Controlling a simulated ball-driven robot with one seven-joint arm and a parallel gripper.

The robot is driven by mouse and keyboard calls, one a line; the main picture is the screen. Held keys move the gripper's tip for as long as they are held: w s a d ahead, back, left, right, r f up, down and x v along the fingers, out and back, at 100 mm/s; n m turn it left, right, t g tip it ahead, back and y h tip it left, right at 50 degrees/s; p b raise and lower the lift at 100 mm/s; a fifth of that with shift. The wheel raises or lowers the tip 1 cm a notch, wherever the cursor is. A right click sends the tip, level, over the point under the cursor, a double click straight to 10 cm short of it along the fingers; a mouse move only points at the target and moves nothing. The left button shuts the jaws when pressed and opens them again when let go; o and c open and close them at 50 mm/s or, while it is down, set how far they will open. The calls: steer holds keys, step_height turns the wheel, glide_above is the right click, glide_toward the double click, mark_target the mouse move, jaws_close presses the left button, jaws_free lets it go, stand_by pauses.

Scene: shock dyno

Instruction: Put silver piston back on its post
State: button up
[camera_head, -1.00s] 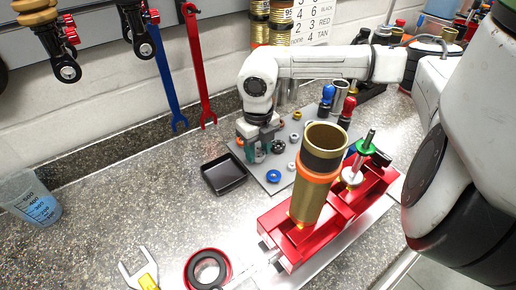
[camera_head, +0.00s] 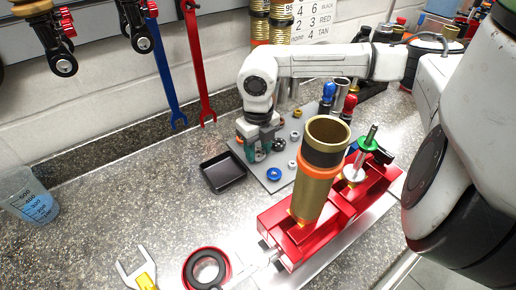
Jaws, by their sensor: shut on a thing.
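My gripper (camera_head: 253,150) points down over the left side of a grey plate (camera_head: 268,185), which carries small ring-shaped parts. It is shut on a small greyish piece that looks like the silver piston; the fingers mostly hide it. I cannot tell whether the piece touches the plate or a post. A blue ring (camera_head: 273,174) lies in front of the gripper. I cannot make out which post is the piston's own.
A black tray (camera_head: 222,172) stands just left of the plate. A tall gold cylinder (camera_head: 315,190) stands in a red vise (camera_head: 345,207) at front right, beside a green-topped shaft (camera_head: 366,145). Blue- and red-topped parts (camera_head: 328,92) stand behind.

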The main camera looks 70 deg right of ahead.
mark_target(258, 154)
steer(key=shift+f, duration=0.1)
steer(key=o, duration=1)
step_height(258, 154, up, 11)
steer(key=shift+f+b, duration=0.1)
steer(key=shift+b, duration=0.7)
